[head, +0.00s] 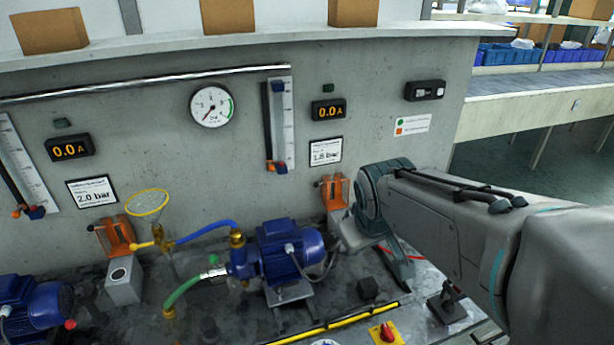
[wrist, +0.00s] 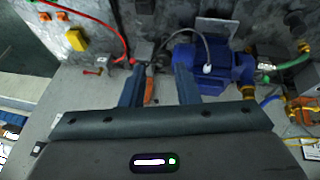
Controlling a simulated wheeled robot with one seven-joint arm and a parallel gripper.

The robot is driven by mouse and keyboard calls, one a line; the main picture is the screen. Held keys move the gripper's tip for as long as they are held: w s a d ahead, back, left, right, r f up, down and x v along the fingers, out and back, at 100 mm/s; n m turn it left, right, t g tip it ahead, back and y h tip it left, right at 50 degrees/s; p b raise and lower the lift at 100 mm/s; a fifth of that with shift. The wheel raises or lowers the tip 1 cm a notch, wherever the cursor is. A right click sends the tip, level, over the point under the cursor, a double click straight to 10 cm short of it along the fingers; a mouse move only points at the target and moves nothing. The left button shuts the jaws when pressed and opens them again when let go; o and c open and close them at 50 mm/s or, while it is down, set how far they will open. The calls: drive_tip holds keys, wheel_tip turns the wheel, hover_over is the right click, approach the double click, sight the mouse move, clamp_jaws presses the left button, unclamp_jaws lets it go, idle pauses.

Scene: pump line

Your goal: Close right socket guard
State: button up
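The right socket guard (head: 335,191) is an orange flap with a clear part, standing upright against the wall behind its grey socket box (head: 352,236). My arm hides part of the box in the head view. In the wrist view an orange strip of the guard (wrist: 150,92) shows between my fingers. My gripper (wrist: 158,84) is open, its two dark blue fingers apart, one on each side of that strip. I cannot tell whether a finger touches the guard. The head view shows my wrist just right of the guard; the fingertips are mostly hidden there.
A blue pump (head: 288,250) stands left of the right socket, with a cable beside it. The left socket guard (head: 118,236) is upright above its box (head: 122,281). A red-yellow switch (head: 387,333) and yellow bar (head: 335,323) lie in front. The concrete wall is close behind.

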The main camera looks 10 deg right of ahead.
drive_tip(key=w+f+n+t+b, duration=0.1)
drive_tip(key=w+n, duration=0.2)
drive_tip(key=w, duration=0.5)
drive_tip(key=w+f+n+t, duration=0.1)
drive_tip(key=w+n+t, duration=0.15)
drive_tip(key=w, duration=0.65)
drive_tip(key=n+t, duration=0.2)
drive_tip(key=n, duration=0.7)
approach(317, 185)
drive_tip(key=shift+m+g, duration=0.25)
drive_tip(key=p+x, duration=0.2)
drive_tip(key=x, duration=0.6)
drive_tip(key=shift+w+r, duration=0.15)
drive_tip(key=shift+w, duration=0.15)
clamp_jaws()
